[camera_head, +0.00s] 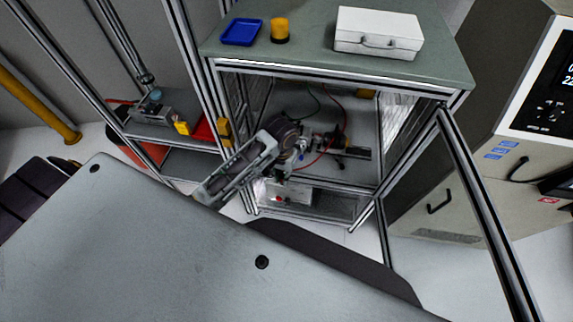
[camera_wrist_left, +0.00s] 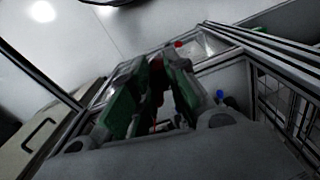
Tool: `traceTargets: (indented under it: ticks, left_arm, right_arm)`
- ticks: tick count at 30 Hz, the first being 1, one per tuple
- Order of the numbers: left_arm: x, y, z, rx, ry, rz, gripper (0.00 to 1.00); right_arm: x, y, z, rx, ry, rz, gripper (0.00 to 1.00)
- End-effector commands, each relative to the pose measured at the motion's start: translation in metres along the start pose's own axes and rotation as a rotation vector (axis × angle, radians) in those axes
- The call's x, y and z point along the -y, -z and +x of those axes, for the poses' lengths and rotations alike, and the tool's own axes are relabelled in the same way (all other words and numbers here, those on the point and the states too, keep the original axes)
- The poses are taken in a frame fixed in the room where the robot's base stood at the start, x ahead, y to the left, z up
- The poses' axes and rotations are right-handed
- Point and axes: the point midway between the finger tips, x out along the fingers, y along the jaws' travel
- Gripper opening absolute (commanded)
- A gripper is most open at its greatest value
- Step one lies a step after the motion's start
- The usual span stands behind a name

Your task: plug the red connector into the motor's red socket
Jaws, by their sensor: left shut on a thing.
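My left gripper (camera_head: 286,170) reaches into the open metal frame cabinet, above its middle shelf. In the left wrist view its green-padded fingers (camera_wrist_left: 163,76) are closed on a small dark red piece (camera_wrist_left: 157,82), which looks like the red connector; the fingers hide most of it. In the head view the gripper covers that piece. A red cable (camera_head: 315,160) runs near the gripper toward a metal assembly (camera_head: 345,151) on the shelf. This may be the motor; its red socket cannot be made out. My right gripper is not in view.
The cabinet's front posts and top edge (camera_head: 340,81) frame the opening closely. A white box (camera_head: 377,33), a blue tray (camera_head: 241,32) and a yellow cylinder (camera_head: 280,30) stand on top. Below is a light box with a red spot (camera_head: 277,199). A cabinet with a display stands at right.

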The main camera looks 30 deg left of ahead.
Motion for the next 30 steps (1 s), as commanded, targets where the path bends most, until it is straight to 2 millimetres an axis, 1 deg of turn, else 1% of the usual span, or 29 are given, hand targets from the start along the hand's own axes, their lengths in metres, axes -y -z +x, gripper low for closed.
traceTargets:
  ticks: [1,6,10,18,30]
  left_arm:
    - [0.002,-0.004,0.003,0.003,-0.001,-0.017,0.0]
    - [0.014,-0.011,0.017,0.003,-0.002,-0.061,0.0]
    - [0.025,-0.011,0.028,0.002,-0.002,-0.027,0.0]
    - [0.041,-0.004,0.039,0.0,-0.001,0.108,0.0]
    - [0.061,0.012,0.048,0.0,0.0,0.361,0.0]
  right_arm:
    - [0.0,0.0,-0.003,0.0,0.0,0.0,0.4]
    - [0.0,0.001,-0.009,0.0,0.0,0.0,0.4]
    - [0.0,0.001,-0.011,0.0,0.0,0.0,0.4]
    - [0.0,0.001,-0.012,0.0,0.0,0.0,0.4]
    - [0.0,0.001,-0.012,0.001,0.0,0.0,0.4]
